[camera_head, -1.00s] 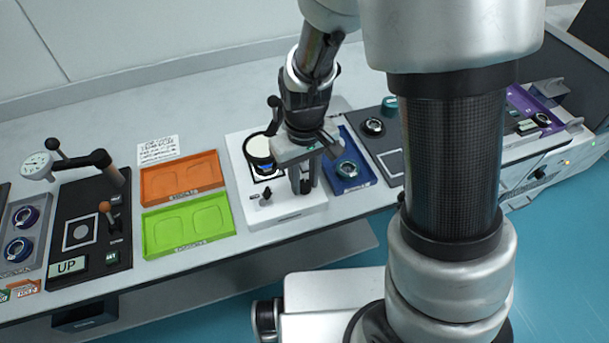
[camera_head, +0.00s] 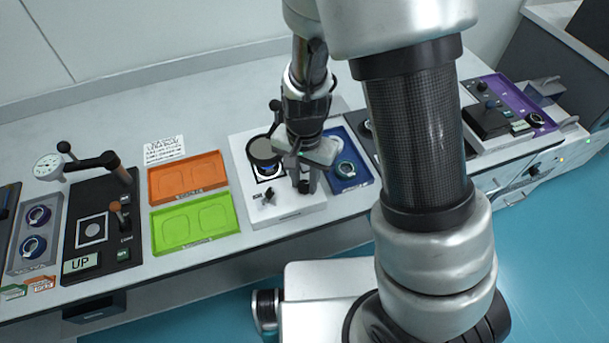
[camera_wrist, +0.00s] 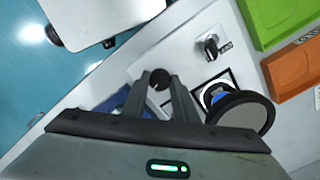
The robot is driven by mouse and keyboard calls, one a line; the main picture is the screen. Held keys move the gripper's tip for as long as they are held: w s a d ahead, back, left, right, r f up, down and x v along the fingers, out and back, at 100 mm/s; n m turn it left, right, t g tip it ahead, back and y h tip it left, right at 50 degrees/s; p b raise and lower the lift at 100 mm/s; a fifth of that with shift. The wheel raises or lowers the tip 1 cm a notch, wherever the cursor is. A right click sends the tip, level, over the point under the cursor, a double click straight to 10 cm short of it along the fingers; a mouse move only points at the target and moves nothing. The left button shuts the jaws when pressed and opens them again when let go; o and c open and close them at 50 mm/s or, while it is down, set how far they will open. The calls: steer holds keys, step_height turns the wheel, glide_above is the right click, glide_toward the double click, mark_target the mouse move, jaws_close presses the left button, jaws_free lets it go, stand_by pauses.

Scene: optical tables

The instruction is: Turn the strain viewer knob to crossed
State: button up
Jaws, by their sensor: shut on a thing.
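The strain viewer is a white box (camera_head: 290,212) on the table, with a round disc (camera_head: 263,149) in a dark ring on a post. The disc face looks dark grey; it also shows dark grey in the wrist view (camera_wrist: 240,115). My gripper (camera_head: 304,180) points down at the right part of the box. In the wrist view my gripper (camera_wrist: 164,84) is shut on a dark round knob (camera_wrist: 158,78), its fingers on both sides. The fingers hide part of the knob, and I cannot read its setting. A small black switch (camera_wrist: 210,45) stands apart from the fingers.
A blue tray (camera_head: 348,172) with a ringed part lies close to the right of the viewer. Green (camera_head: 196,222) and orange (camera_head: 187,177) trays lie to the left. A black gauge stand (camera_head: 103,235) is further left. My arm hides part of the table at right.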

mark_target(305, 184)
steer(key=shift+m+p, duration=0.5)
steer(key=shift+m, duration=0.7)
steer(key=shift+w, duration=0.1)
steer(key=o, duration=1.1)
steer(key=shift+c, duration=0.2)
steer(key=shift+r, duration=0.1)
step_height(305, 184, up, 17)
steer(key=p, duration=0.3)
steer(key=shift+r, duration=0.15)
